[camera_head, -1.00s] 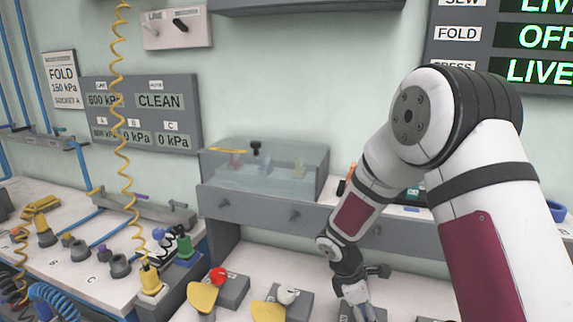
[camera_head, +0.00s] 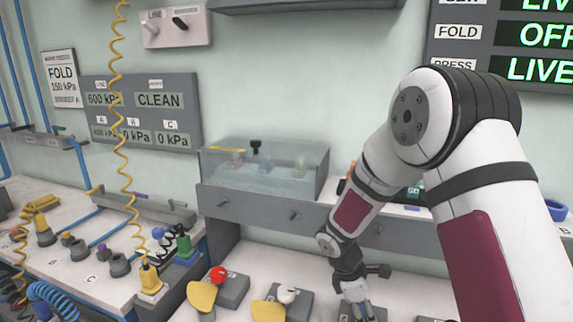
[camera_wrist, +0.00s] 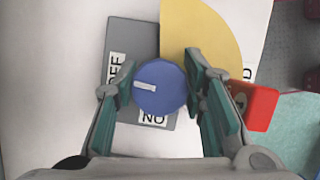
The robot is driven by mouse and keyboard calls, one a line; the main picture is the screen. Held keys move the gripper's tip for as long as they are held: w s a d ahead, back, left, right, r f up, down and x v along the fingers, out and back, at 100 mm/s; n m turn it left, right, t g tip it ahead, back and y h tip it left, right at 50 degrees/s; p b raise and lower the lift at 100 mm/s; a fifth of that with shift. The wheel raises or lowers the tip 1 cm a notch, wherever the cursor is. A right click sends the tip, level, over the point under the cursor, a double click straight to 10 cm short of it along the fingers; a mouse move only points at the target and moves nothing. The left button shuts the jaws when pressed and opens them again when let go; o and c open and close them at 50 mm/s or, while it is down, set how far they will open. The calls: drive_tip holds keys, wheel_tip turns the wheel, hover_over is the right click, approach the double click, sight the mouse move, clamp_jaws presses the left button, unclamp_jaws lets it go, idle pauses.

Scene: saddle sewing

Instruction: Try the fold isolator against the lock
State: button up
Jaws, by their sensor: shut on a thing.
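My gripper (camera_wrist: 160,95) is shut on a round blue knob (camera_wrist: 166,99), with one finger on each side of it. The knob's white pointer bar lies nearly level and points left. The knob sits on a grey plate (camera_wrist: 127,40) with an OFF label at its left and an ON label below. A yellow sector plate (camera_wrist: 200,30) spreads from the knob's upper right. A red block with a hole (camera_wrist: 258,106), perhaps the lock, sits right of the right finger; whether it touches the yellow plate is unclear. In the head view my gripper (camera_head: 360,308) covers this isolator.
To the left stand a red-knobbed isolator (camera_head: 218,274) and a white-knobbed one (camera_head: 288,294), each with a yellow plate. A clear case (camera_head: 265,170) stands behind on a grey shelf. A wall board (camera_head: 505,40) reads FOLD OFF.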

drive_tip(key=shift+o, duration=0.3)
drive_tip(key=shift+s+m+g+b, duration=0.1)
drive_tip(key=shift+m+g+b, duration=0.3)
drive_tip(key=shift+m, duration=0.7)
drive_tip(key=shift+c, duration=0.2)
drive_tip(key=o, duration=1.3)
drive_tip(key=shift+c, duration=0.2)
drive_tip(key=shift+r+p, duration=1.2)
drive_tip(key=shift+r, duration=1.3)
drive_tip(key=shift+n+t+p, duration=0.5)
drive_tip(key=shift+n+t, duration=0.1)
drive_tip(key=shift+n, duration=1)
